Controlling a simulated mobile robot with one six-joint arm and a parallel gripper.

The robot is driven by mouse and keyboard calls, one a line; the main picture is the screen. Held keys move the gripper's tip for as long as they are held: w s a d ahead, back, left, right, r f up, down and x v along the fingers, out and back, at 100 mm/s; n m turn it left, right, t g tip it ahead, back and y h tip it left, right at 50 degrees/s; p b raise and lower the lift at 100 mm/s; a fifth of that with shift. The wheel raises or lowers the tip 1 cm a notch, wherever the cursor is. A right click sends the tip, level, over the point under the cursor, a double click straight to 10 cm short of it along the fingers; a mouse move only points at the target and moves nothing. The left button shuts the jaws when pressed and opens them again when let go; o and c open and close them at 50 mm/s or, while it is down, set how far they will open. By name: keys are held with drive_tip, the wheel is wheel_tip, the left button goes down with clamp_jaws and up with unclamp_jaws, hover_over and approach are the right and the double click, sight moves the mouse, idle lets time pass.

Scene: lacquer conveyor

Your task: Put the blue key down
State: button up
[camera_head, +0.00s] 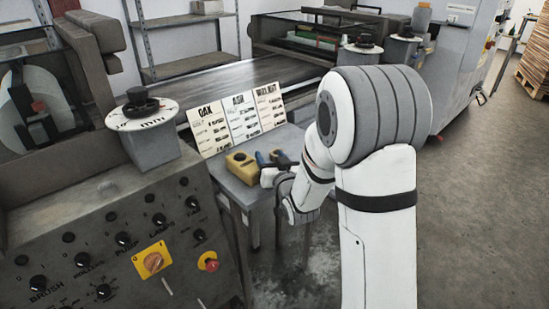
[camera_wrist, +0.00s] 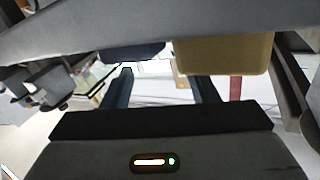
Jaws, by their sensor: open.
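A yellow block (camera_head: 241,167) sits on the small grey table (camera_head: 240,193), in front of the cards. A small dark blue thing (camera_head: 262,159) shows just right of it, partly behind my gripper; I cannot tell for sure whether it is the blue key or a finger. In the wrist view, which looks upside down, a dark bluish object (camera_wrist: 130,52) is beside the yellow block (camera_wrist: 222,56), both against the grey tabletop. My gripper (camera_wrist: 162,85) is open, its two dark fingers apart, and I see nothing held between them. In the head view my wrist hides part of the tabletop.
Cards marked OAK (camera_head: 208,120), ASH (camera_head: 240,112) and WALNUT (camera_head: 269,106) stand along the table's back edge. A conveyor (camera_head: 235,82) runs behind them. A control panel (camera_head: 120,240) with knobs is close on the left. The floor (camera_head: 475,220) at right is clear.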

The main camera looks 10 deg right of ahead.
drive_tip(key=shift+r, duration=0.1)
drive_tip(key=shift+s+r, duration=0.1)
drive_tip(key=b+v, duration=1.2)
drive_tip(key=b, duration=0.1)
drive_tip(key=s+d+f+m+g+h, duration=0.1)
drive_tip(key=s+d+f+g+h, duration=0.45)
drive_tip(key=s+f+g, duration=0.6)
drive_tip(key=s+g, duration=0.1)
drive_tip(key=s, duration=0.2)
drive_tip(key=s+f+g+y, duration=0.1)
drive_tip(key=s+f+g, duration=0.1)
drive_tip(key=s+g, duration=0.2)
drive_tip(key=shift+s+d+f+p, duration=0.2)
drive_tip(key=shift+s+f+p, duration=0.15)
drive_tip(key=shift+s, duration=0.6)
drive_tip(key=shift+y, duration=0.25)
